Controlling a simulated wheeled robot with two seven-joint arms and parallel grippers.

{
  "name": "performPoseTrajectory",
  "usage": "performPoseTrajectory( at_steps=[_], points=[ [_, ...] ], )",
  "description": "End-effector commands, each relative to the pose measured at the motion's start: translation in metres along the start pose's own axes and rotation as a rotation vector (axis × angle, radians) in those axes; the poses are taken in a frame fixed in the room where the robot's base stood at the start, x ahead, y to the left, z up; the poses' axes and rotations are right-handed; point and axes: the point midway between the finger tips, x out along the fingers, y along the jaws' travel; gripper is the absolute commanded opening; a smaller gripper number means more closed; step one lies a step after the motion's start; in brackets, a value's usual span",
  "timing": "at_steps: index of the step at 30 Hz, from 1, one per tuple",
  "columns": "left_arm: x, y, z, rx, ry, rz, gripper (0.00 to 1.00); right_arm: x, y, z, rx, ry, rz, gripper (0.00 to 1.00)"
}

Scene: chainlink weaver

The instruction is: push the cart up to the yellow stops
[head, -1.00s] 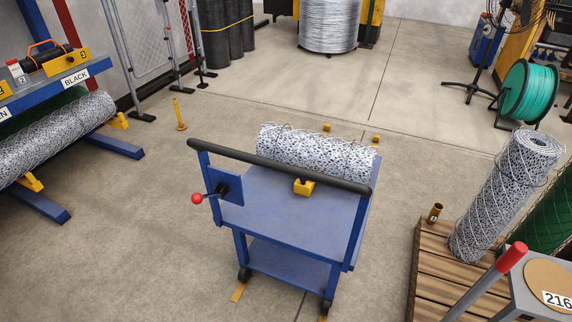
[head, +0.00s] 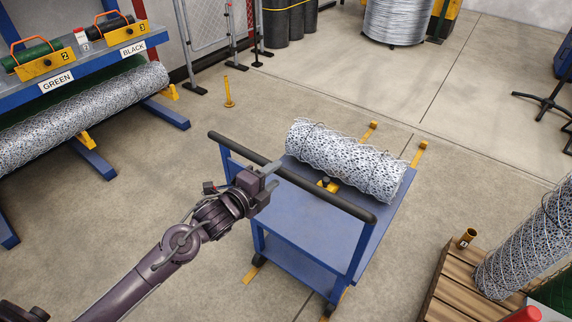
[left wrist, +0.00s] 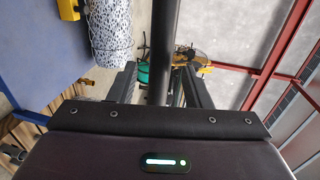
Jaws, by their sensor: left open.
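The blue cart (head: 318,232) stands on the floor in the head view, with a roll of wire mesh (head: 345,160) lying across its far end. Its black handle bar (head: 330,199) runs along the near side. Two yellow stops, the left (head: 373,126) and the right (head: 421,147), stand on the floor beyond the cart's far end. My left gripper (head: 270,177) is open at the left part of the handle bar. In the left wrist view the bar (left wrist: 162,45) runs between the open fingers (left wrist: 160,80); I cannot tell whether they touch it. My right gripper is not in view.
A rack with a mesh roll (head: 85,115) stands at the left, and a thin yellow post (head: 227,92) rises from the floor. A wooden pallet (head: 445,285) with an upright roll is at the right. Floor beyond the stops is clear.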

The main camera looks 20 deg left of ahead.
Motion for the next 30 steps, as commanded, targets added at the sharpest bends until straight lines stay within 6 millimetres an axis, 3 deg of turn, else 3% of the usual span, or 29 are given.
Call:
performPoseTrajectory(
  at_steps=[3, 9, 20, 30],
  points=[
    [0.021, -0.003, 0.0, -0.004, -0.002, -0.003, 0.45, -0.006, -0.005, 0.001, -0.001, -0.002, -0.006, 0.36],
    [0.046, -0.001, 0.0, -0.003, -0.002, -0.001, 0.45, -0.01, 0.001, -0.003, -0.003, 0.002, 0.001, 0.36],
    [0.053, 0.0, 0.0, -0.003, 0.0, 0.0, 0.45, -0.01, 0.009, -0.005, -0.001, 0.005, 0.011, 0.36],
    [0.053, 0.0, 0.0, -0.003, -0.001, 0.0, 0.03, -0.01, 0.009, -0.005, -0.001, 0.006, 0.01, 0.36]
  ],
)
